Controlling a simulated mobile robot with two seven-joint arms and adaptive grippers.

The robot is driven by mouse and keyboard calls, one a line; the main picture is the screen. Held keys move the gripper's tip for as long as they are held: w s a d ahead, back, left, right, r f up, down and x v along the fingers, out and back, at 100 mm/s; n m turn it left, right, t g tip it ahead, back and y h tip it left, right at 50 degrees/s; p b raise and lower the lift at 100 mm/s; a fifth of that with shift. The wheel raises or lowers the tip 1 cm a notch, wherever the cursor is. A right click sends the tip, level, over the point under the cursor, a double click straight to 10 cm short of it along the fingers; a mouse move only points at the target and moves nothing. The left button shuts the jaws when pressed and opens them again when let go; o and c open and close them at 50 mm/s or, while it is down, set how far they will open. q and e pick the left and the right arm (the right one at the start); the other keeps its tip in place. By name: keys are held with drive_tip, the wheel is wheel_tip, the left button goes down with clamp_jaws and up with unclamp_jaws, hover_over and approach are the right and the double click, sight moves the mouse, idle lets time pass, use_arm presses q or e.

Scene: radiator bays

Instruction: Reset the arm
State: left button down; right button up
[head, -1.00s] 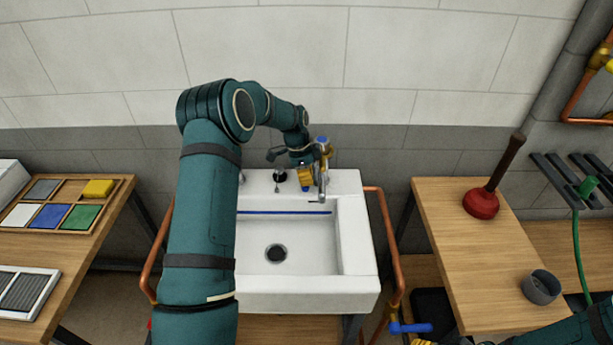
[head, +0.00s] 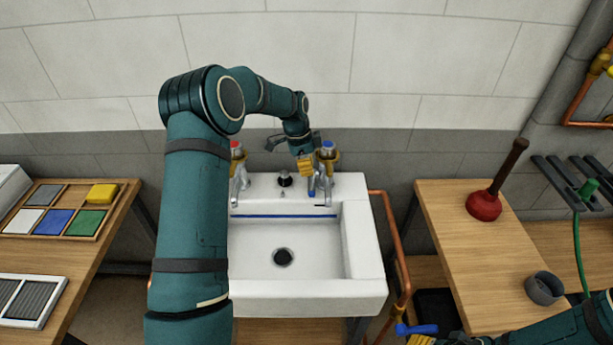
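My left arm reaches up over the left side of the white sink. Its gripper (head: 305,166), with yellow fingertips, hangs above the sink's back ledge, just left of the blue-topped tap (head: 327,172). Whether its fingers are open or shut does not show clearly, and I see nothing held in it. The red-topped tap (head: 238,175) stands at the back left, partly beside my arm. My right arm enters at the bottom right. Its gripper (head: 422,340) shows only as yellow tips at the bottom edge, near a blue valve handle (head: 415,329).
The sink (head: 362,260) has an empty basin. A copper pipe (head: 394,240) runs down its right side. The right bench (head: 455,240) holds a red plunger (head: 484,205) and a grey ring (head: 544,288). A tray of coloured blocks (head: 95,233) lies on the left bench.

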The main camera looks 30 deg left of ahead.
use_arm(q)
drive_tip(key=d+v, duration=0.1)
drive_tip(key=v, duration=0.6)
drive_tip(key=shift+r, duration=0.35)
use_arm(e)
drive_tip(key=shift+w+d+r, duration=0.2)
drive_tip(key=shift+d, duration=0.1)
